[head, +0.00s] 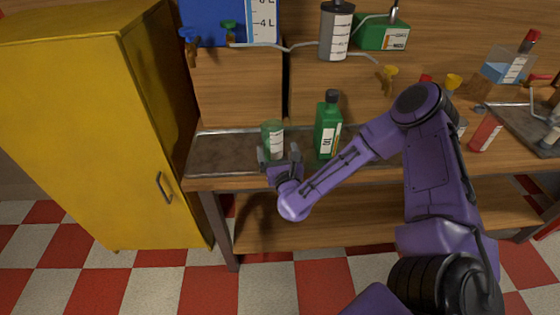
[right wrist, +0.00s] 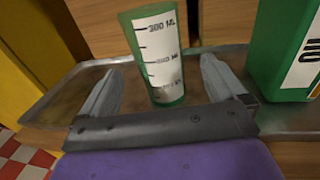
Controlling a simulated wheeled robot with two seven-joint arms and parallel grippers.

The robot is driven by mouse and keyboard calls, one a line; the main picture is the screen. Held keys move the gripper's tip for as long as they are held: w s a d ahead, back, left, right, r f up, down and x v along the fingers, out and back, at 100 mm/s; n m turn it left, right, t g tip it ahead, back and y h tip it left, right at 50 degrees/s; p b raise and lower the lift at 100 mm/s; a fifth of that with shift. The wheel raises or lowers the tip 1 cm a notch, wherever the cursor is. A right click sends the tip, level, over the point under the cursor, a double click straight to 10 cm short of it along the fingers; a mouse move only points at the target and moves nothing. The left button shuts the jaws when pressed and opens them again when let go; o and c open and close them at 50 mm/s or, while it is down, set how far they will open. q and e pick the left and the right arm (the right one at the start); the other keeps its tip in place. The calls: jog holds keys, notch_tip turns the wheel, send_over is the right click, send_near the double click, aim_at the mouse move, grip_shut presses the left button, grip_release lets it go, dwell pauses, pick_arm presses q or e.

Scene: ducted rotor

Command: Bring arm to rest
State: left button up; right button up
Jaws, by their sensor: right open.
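My right gripper (head: 279,155) is open at the front of the bench, with its purple arm reaching in from the right. A green beaker (head: 273,138) with a white graduated label stands upright on the metal tray, just beyond the gripper. In the right wrist view, the beaker (right wrist: 158,60) shows between and beyond the two open fingers (right wrist: 165,90), and I see no finger touching it. My left gripper is not in view.
A green bottle (head: 327,130) with a dark cap stands close to the right of the beaker. The metal tray (head: 222,152) has bare room at left. A yellow cabinet (head: 90,130) stands left of the bench. A red bottle (head: 485,133) and glassware stand at right.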

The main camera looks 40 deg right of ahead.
jog(key=s+a+f+n+g+y, duration=0.2)
jog(key=s+a+f+n+g, duration=0.15)
jog(key=s+f+n, duration=0.45)
jog(key=s+a+f+n+g+y, duration=0.25)
jog(key=s+a+f+n, duration=0.25)
jog(key=s+f+n, duration=0.3)
jog(key=s+d+f+n+g, duration=0.2)
jog(key=s+f+n+g, duration=0.1)
jog(key=s+n, duration=0.5)
jog(key=s+d+f+n+g, duration=0.2)
jog(key=s+f+n+g, duration=0.2)
jog(key=s+n, duration=0.5)
jog(key=shift+f+n+h+b, duration=0.4)
jog(key=shift+f+h+b, duration=0.05)
jog(key=shift+f, duration=0.4)
jog(key=shift+s, duration=0.1)
